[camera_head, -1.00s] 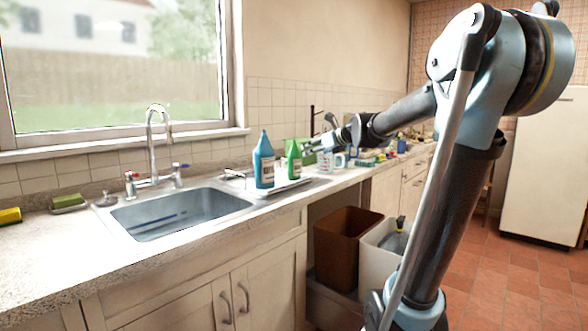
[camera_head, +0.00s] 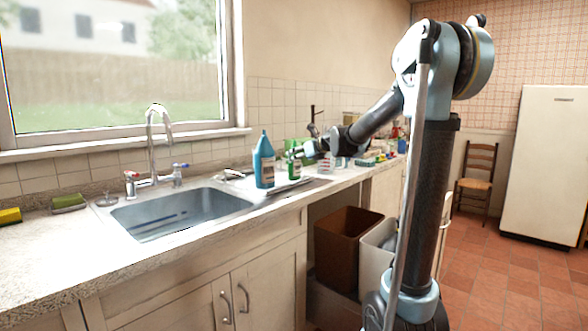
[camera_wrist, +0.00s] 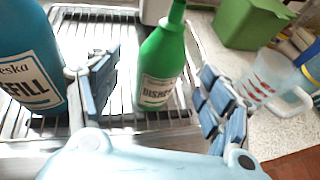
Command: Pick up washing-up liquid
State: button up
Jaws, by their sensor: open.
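The green bottle (camera_head: 294,165), with a white label that seems to begin "DISH", stands upright on the metal drainer right of the sink. In the wrist view this green bottle (camera_wrist: 163,65) stands between the two spread fingers, with space visible on both sides. My gripper (camera_head: 297,152) is open at the bottle's right side and hides part of it in the head view. The wrist view shows my open gripper (camera_wrist: 160,90) with its padded fingers either side of the bottle. A blue bottle (camera_head: 263,163) labelled as a refill stands just left; it also shows in the wrist view (camera_wrist: 30,60), outside the left finger.
The ribbed drainer (camera_wrist: 90,32) lies under the bottles. A glass measuring jug (camera_wrist: 275,82) and a green container (camera_wrist: 250,22) stand to the right. The sink (camera_head: 180,212) is left. A brown bin (camera_head: 345,240) stands below the counter.

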jog(key=shift+f+x, duration=0.1)
jog(key=shift+x, duration=1.35)
jog(key=shift+f+x, duration=0.15)
jog(key=shift+x, duration=1.35)
jog(key=shift+d, duration=0.2)
jog(key=c, duration=1.1)
